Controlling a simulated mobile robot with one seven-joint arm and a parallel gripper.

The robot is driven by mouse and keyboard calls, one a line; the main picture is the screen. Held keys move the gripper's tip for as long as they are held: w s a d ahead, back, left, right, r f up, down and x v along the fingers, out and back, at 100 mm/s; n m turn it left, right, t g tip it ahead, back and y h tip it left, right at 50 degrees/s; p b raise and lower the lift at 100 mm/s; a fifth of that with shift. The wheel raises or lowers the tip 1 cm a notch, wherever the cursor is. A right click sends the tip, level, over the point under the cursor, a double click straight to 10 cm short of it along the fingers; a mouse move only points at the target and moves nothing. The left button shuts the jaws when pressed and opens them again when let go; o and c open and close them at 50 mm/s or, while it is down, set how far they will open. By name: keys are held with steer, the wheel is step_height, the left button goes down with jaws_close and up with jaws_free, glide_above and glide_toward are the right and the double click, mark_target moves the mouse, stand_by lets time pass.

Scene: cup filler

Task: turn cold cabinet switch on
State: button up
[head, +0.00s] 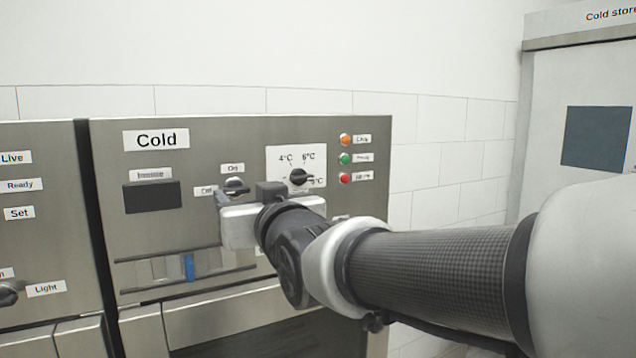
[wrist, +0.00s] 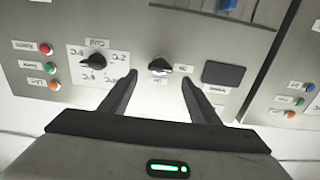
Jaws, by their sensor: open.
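The cold cabinet (head: 200,225) is a grey metal front with a "Cold" label. Its switch (head: 236,186) is a dark rotary knob beside the "On" and "Off" labels, just behind my gripper in the head view. In the wrist view, upside down, the switch (wrist: 160,67) sits between my fingers' tips, a little beyond them. My gripper (wrist: 160,82) is open, with one finger on each side of the switch. I cannot tell whether either finger touches it. The knob's exact pointing is too small to tell.
A temperature dial (head: 299,177) sits right of the switch, close to one fingertip. Orange, green and red lamps (head: 345,158) are further right. A dark display (head: 152,197) is left. A slot with a blue piece (head: 189,267) lies below. Another cabinet (head: 35,220) stands left.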

mark_target(238, 189)
steer(key=p+x, duration=0.1)
steer(key=x, duration=0.4)
steer(key=shift+w, duration=0.15)
steer(key=c, duration=1.1)
steer(key=shift+o, duration=0.2)
